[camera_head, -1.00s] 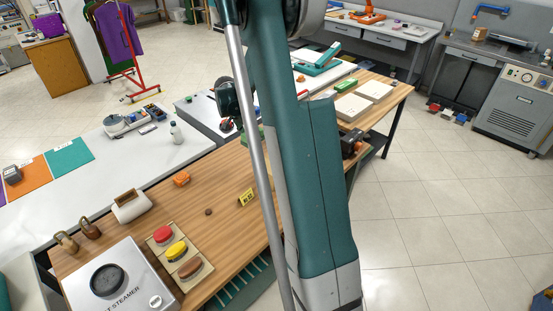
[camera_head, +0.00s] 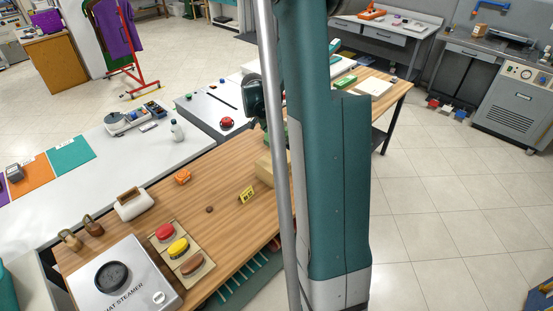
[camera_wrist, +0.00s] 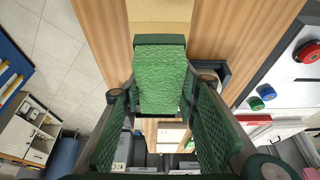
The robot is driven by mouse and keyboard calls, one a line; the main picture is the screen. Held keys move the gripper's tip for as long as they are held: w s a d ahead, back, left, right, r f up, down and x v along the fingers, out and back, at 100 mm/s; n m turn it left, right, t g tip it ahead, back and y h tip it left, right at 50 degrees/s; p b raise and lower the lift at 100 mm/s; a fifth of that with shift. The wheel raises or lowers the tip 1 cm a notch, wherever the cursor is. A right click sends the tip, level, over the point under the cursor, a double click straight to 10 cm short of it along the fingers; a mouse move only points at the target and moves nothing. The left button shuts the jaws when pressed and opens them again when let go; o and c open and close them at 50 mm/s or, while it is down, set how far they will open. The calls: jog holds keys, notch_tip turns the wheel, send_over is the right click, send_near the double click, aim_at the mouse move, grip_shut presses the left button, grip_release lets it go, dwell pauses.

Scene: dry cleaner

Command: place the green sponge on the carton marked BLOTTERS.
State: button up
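The green sponge (camera_wrist: 160,80) is in the middle of the wrist view, bright green with a darker green edge at its top. My gripper (camera_wrist: 161,88) has its green-padded fingers to the left and right of the sponge, closing in on its sides. A tan carton (camera_wrist: 160,11) shows just beyond the sponge at the top of the wrist view. A tan carton (camera_head: 265,168) on the wooden table also shows in the head view, partly behind my arm. I cannot read any lettering on it. My arm hides most of the gripper in the head view.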

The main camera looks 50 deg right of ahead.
aim_at(269, 137)
jog(key=shift+f, duration=2.95)
jog(key=shift+f, duration=2.05)
jog(key=shift+f, duration=0.1)
jog(key=shift+o, duration=0.4)
jog(key=o, duration=1.1)
jog(key=shift+v, duration=6.1)
